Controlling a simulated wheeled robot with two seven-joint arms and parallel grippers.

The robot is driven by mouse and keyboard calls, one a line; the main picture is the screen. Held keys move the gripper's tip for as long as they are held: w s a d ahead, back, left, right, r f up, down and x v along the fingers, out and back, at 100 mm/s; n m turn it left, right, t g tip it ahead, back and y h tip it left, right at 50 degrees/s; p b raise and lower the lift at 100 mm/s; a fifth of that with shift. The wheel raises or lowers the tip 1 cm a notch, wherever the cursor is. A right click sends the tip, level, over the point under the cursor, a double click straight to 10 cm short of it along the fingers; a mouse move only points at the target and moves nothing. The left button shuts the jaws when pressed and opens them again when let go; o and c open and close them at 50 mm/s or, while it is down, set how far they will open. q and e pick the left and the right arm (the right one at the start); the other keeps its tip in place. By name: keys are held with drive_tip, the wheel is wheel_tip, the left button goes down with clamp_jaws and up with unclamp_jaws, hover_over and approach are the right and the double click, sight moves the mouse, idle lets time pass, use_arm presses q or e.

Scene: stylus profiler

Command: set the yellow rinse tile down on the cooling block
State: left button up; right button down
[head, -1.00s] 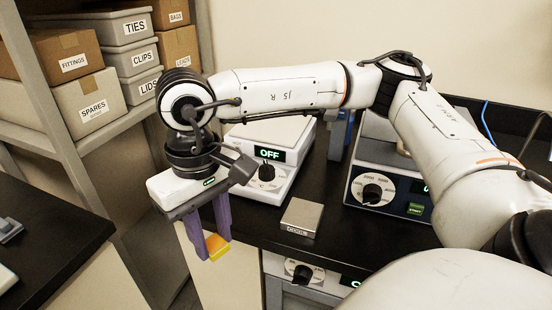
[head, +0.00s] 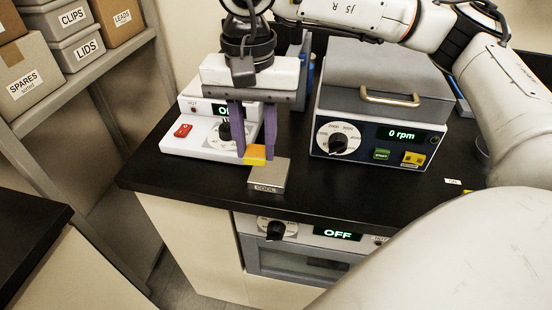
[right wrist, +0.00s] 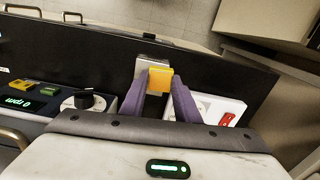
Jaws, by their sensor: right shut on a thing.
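My right gripper (head: 255,153) comes down from above with its purple fingers shut on the yellow rinse tile (head: 255,159). In the right wrist view the tile (right wrist: 160,80) sits between the fingertips. The cooling block (head: 269,180) is a small grey metal slab marked COOL on the black counter near its front edge. The tile appears at the block's back left edge in the head view; I cannot tell if they touch. In the right wrist view the block (right wrist: 152,61) shows partly behind the tile. My left gripper is out of view.
A white hot plate (head: 190,138) with a red switch and a dial stands behind and left of the fingers. A centrifuge (head: 380,125) reading 0 rpm stands to the right. An oven (head: 305,245) reading OFF sits under the counter.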

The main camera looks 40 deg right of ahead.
sight(270, 170)
drive_tip(key=d+r+m, duration=0.3)
drive_tip(key=d+m, duration=0.1)
drive_tip(key=m, duration=0.6)
drive_tip(key=f, duration=0.5)
drive_tip(key=w+f, duration=0.1)
drive_tip(key=f, duration=0.2)
drive_tip(key=shift+a+f+p, duration=0.2)
drive_tip(key=shift+p, duration=0.15)
drive_tip(key=shift+f, duration=0.35)
drive_tip(key=c, duration=1.4)
unclamp_jaws()
drive_tip(key=shift+o, duration=0.2)
drive_tip(key=shift+r, duration=0.15)
